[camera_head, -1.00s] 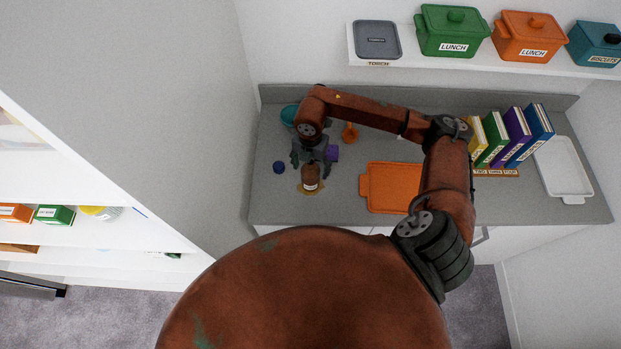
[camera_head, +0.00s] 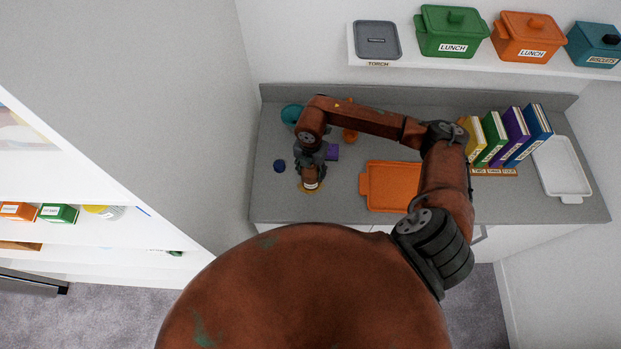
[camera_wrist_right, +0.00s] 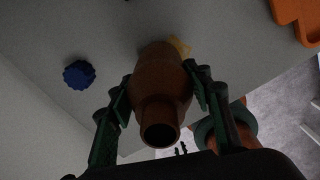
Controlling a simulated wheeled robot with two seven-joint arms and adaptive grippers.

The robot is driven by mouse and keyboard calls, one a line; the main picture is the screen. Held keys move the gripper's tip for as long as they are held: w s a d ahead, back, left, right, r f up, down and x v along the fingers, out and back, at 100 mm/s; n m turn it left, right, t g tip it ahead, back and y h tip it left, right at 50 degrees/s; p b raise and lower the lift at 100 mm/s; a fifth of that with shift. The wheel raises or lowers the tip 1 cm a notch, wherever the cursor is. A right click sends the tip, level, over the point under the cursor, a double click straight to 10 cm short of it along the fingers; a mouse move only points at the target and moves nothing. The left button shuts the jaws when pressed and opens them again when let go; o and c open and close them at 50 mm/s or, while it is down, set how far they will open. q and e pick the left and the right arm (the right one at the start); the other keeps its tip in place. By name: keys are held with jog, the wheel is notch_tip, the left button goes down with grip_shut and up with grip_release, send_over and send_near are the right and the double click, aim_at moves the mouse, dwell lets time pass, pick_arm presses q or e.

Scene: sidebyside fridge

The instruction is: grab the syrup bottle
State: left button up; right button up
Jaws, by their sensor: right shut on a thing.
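The syrup bottle (camera_head: 311,174) is brown with a pale label and stands on the grey counter at the left, over a yellowish-tan patch. My right gripper (camera_head: 311,167) reaches down from above and is shut on the bottle. In the right wrist view the bottle (camera_wrist_right: 162,90) has its open round mouth toward the camera, and the gripper's fingers (camera_wrist_right: 160,95) press on both sides of it. My left gripper is not in view.
A dark blue cap-like object (camera_head: 279,166) lies left of the bottle. A purple block (camera_head: 332,152), a teal bowl (camera_head: 291,114) and an orange item (camera_head: 350,135) are behind. An orange tray (camera_head: 384,188), books (camera_head: 505,140) and a white tray (camera_head: 562,168) stand to the right.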

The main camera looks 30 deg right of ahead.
jog(key=c, duration=0.5)
jog(key=shift+r, duration=0.1)
jog(key=shift+c, duration=0.2)
